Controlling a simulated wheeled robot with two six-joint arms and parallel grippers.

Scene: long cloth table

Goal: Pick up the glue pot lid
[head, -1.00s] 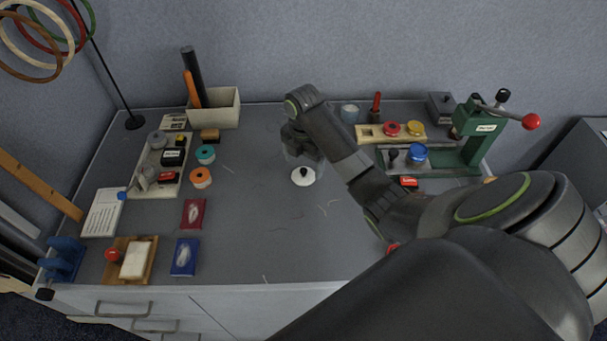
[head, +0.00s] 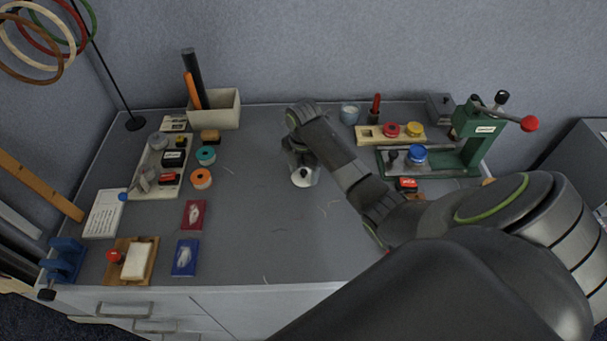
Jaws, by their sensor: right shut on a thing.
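The glue pot lid (head: 303,179) is a small white disc with a dark knob, near the middle of the grey table. My right gripper (head: 302,172) is over it, pointing down, with its fingers around the lid's knob and shut on it. The lid looks to be at table height; whether it touches the table I cannot tell. The gripper hides part of the knob and the lid's back. My left gripper is not in view.
A green press (head: 470,145) stands at the right, with a wooden tray of coloured pots (head: 367,134) and a glass jar (head: 350,114) to its left. A stamp tray (head: 148,188) and thread spools (head: 201,178) are at the left. The front middle of the table (head: 255,235) is clear.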

